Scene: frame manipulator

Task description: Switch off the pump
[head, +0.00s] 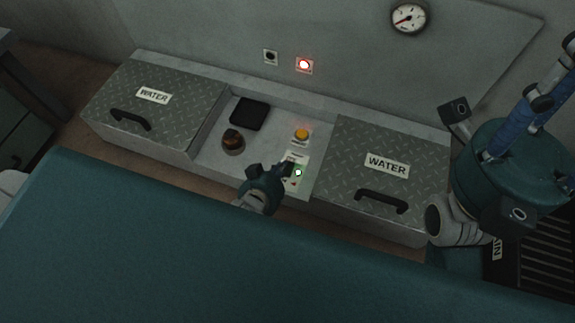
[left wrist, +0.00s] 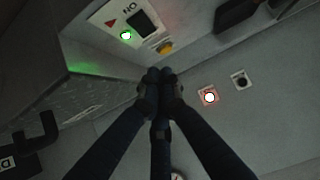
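A white control panel (head: 296,173) with a lit green lamp (head: 298,173) is set in the bay between two chequered lids. An orange button (head: 302,134) is just behind it. My left gripper (head: 285,170) is over the panel's left side and hides part of it. In the left wrist view, the panel (left wrist: 117,18) shows a black rectangular switch (left wrist: 144,20), the green lamp (left wrist: 126,35) and "ON" lettering, upside down. The left fingers (left wrist: 160,77) come together, with nothing seen between them, below the orange button (left wrist: 166,48). Contact cannot be told. My right gripper (head: 535,105) is at the right.
Two chequered lids labelled WATER, left (head: 150,105) and right (head: 375,165), have raised black handles. A dark knob (head: 233,141) and a black square (head: 248,114) are in the bay. The back wall has a lit red lamp (head: 305,65), a black switch (head: 270,57) and a gauge (head: 408,18).

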